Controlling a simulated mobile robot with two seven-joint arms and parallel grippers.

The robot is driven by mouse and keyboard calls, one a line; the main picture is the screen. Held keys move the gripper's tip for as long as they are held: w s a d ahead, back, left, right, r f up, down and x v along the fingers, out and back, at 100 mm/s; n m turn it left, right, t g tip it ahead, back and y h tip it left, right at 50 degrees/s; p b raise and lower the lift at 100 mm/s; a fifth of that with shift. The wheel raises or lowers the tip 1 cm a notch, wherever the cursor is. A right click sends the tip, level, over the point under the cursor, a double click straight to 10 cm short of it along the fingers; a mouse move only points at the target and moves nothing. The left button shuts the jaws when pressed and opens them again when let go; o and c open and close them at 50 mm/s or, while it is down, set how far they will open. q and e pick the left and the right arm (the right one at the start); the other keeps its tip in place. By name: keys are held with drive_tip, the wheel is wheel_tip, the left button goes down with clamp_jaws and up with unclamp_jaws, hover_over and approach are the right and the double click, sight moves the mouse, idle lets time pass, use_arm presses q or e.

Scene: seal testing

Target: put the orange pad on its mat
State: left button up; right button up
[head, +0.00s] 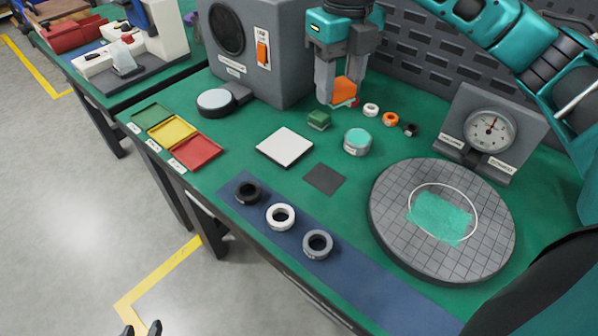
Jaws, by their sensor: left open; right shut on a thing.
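The orange pad (344,91) is a small block between the fingers of my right gripper (340,98), at the back of the green table. My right gripper is shut on it; the fingers partly cover it. Whether it is clear of the table is hard to tell. A dark grey square mat (324,179) lies bare in the middle of the table, and a white square plate (285,147) lies to its left. No orange mat is visible. My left gripper (141,331) shows only its dark fingertips at the bottom edge, apart and empty, away from the table.
A green block (319,120) stands close to my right gripper, with a teal-topped tin (357,142) and small rings nearby. Green, yellow and red trays (198,151) sit left. Three larger rings lie on a blue strip (375,285). A round gridded plate (388,225) and a gauge (490,131) stand right.

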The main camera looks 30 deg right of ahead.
drive_tip(key=shift+w+a+r+m, duration=0.1)
drive_tip(key=shift+w+a+m, duration=0.05)
drive_tip(key=shift+w+m, duration=0.15)
drive_tip(key=shift+a, duration=0.1)
drive_tip(key=b, duration=0.2)
hover_over(325, 179)
wheel_tip(325, 179, down, 15)
use_arm(q)
drive_tip(key=shift+w+d+f, duration=0.2)
drive_tip(key=shift+w+f, duration=0.15)
drive_tip(key=shift+f, duration=0.15)
use_arm(e)
drive_tip(key=shift+f, duration=2.4)
use_arm(q)
drive_tip(key=shift+f, duration=0.1)
use_arm(e)
drive_tip(key=shift+f, duration=0.1)
drive_tip(key=shift+f+b, duration=0.15)
drive_tip(key=shift+b, duration=0.15)
drive_tip(key=o, duration=0.9)
drive_tip(key=shift+o, duration=0.2)
